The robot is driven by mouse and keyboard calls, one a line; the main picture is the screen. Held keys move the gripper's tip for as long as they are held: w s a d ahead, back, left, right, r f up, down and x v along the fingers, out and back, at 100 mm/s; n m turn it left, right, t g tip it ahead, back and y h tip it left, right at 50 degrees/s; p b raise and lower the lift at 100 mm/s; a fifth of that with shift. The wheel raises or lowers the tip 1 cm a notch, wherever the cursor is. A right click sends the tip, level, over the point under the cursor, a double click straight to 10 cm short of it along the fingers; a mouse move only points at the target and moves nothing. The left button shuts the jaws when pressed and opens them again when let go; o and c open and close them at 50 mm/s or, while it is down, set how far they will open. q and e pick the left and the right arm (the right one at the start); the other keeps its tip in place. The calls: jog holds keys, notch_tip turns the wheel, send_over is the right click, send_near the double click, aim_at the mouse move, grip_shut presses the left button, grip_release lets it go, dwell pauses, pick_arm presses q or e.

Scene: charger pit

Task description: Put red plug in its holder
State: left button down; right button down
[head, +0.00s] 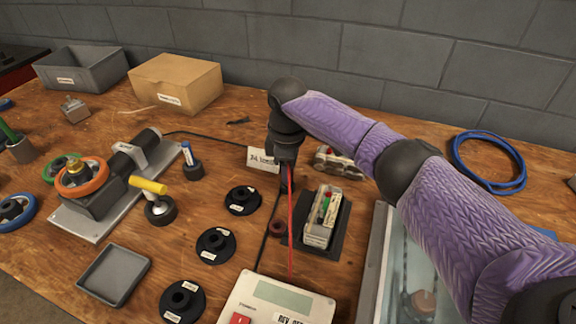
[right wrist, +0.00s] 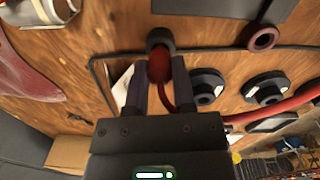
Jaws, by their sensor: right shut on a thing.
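My right gripper (head: 287,185) points down over the middle of the bench. In the right wrist view, its fingers (right wrist: 160,72) are shut on the red plug (right wrist: 159,66). The plug's red cable (head: 291,235) runs from the gripper down towards the pale device at the front. A dark grey ring (right wrist: 160,37) shows just past the plug's tip; I cannot tell whether the tip is in it or above it. My left gripper is out of view.
A pale device (head: 262,288) with a screen stands at the front. Several black labelled discs (head: 242,200) lie left of the gripper. A tester on a dark mat (head: 322,240) and a clear-topped tank (head: 376,270) are to the right. A white card (head: 262,160) stands behind.

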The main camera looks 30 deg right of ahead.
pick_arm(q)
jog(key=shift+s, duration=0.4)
pick_arm(e)
jog(key=shift+f, duration=0.4)
jog(key=shift+c, duration=1.9)
grip_release()
notch_tip(320, 180, up, 10)
jog(key=p, duration=0.4)
jog(key=shift+p, duration=0.35)
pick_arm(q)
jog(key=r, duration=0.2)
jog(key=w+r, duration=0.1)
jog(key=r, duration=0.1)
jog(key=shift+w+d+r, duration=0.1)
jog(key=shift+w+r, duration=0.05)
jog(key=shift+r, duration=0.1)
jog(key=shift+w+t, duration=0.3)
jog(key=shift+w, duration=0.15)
